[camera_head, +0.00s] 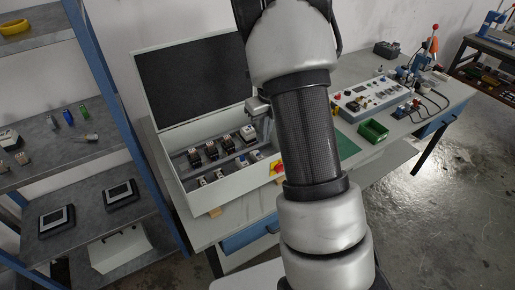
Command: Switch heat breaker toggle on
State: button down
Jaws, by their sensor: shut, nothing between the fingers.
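An open electrical box (188,205) with a dark raised lid (192,80) stands on the workbench left of my arm. Several dark breaker-like modules (211,151) sit in its back row, and smaller white-fronted modules (220,174) sit in the front row. I cannot tell which one is the heat breaker or how its toggle stands. My gripper (258,106) shows only in part, beside my arm and above the box's right part. It looks shut and empty. My arm hides the rest of it and the right end of the box.
A red and yellow rotary switch (277,168) is on the box's front right. A green bin (373,131) and a control panel (368,98) are on the bench to the right. A shelf with a blue post (103,75) stands close on the left. The floor at right is clear.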

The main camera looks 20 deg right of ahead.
aim_at(259, 154)
jog(key=shift+f, duration=0.1)
jog(key=f, duration=0.6)
jog(key=w+f, duration=0.1)
jog(key=f, duration=0.2)
jog(key=shift+a+f, duration=0.1)
jog(key=shift+f, duration=0.25)
jog(key=shift+w, duration=0.1)
